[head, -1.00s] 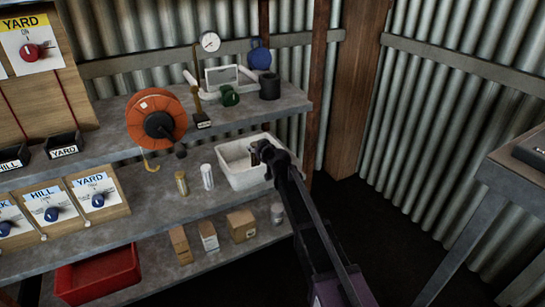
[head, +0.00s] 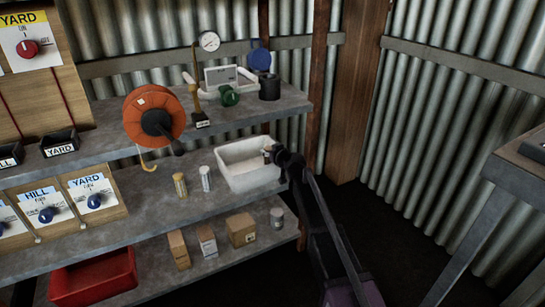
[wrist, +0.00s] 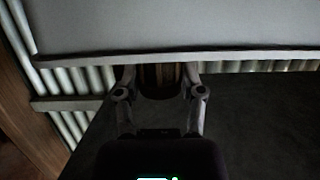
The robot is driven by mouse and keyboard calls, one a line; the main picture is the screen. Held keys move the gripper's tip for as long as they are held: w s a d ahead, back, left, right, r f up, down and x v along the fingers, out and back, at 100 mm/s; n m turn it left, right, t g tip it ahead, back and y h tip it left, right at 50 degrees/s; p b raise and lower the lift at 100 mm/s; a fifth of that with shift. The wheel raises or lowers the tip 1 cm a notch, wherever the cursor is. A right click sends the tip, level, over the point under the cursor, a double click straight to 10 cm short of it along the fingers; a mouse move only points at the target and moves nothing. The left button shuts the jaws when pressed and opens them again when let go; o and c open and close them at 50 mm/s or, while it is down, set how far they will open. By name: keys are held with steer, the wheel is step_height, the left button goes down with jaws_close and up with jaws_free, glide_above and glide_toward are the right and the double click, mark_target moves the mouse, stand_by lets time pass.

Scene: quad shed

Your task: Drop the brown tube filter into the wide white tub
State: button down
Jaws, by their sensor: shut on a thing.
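The wide white tub (head: 232,182) stands at the right end of the middle shelf, its open top facing up. My gripper (head: 268,153) is at the tub's right side in the head view, overlapping its rim; I cannot tell its exact height over it. In the wrist view my gripper (wrist: 160,72) is shut on the brown tube filter (wrist: 160,80), a dark brown ribbed cylinder between the fingers. Only a small part of the filter shows in the head view, and the tub is not clear in the wrist view.
A yellowish cylinder (head: 180,185) and a white one (head: 205,178) stand left of the tub. Boxes (head: 241,230) and a grey can (head: 277,218) are on the shelf below. The upper shelf (head: 230,115) overhangs behind. Open floor lies to the right.

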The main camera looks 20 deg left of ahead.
steer(key=shift+w+d+f+b, duration=0.3)
steer(key=shift+w+d+f, duration=0.1)
steer(key=shift+f, duration=0.2)
steer(key=shift+f+b, duration=0.6)
steer(key=shift+c, duration=1)
jaws_free()
steer(key=shift+r, duration=0.15)
steer(key=shift+r+p, duration=0.65)
steer(key=shift+p, duration=0.15)
steer(key=p+v, duration=0.3)
steer(key=v, duration=0.9)
steer(key=shift+f, duration=0.15)
